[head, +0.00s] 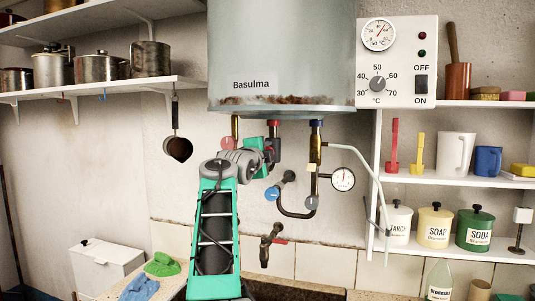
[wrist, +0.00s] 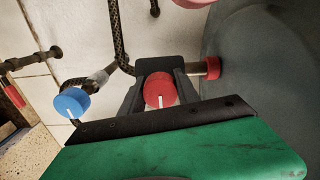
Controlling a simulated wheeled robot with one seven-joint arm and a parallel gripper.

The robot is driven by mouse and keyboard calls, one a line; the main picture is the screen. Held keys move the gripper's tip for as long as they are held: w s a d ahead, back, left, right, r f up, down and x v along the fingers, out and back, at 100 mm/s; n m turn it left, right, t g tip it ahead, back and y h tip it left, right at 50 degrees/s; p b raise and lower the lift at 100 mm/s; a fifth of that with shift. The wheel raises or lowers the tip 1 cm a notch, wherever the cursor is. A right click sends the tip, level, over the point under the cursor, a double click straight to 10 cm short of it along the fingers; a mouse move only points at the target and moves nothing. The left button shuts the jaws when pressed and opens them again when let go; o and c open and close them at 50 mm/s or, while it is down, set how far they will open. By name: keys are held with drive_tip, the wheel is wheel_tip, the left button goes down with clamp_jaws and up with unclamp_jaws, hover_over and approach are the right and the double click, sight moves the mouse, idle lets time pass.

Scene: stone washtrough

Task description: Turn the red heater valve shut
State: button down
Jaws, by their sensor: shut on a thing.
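The red heater valve (wrist: 157,87) is a round red knob with a white pointer line, seen between my fingers in the wrist view. The pointer runs toward the palm side of my gripper. My gripper (wrist: 160,72) is shut on this knob, with a dark finger on each side. In the head view my gripper (head: 268,152) is under the grey boiler (head: 285,60), below a pipe with a red collar (head: 273,122). There my fingers and wrist mostly hide the knob. The red collar also shows in the wrist view (wrist: 213,67).
A blue knob (head: 272,193) sits on a pipe just below my gripper. A pressure gauge (head: 343,179) and a bent dark pipe are to the right. A pale red disc (head: 227,143) is close on the left. A tap (head: 267,246) is lower down.

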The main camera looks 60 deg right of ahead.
drive_tip(key=shift+a+r, duration=0.1)
drive_tip(key=shift+r, duration=0.15)
drive_tip(key=c, duration=0.9)
unclamp_jaws()
drive_tip(key=shift+f, duration=0.15)
drive_tip(key=s+a+b, duration=0.1)
drive_tip(key=a+b, duration=0.2)
drive_tip(key=a, duration=0.4)
drive_tip(key=shift+a, duration=0.3)
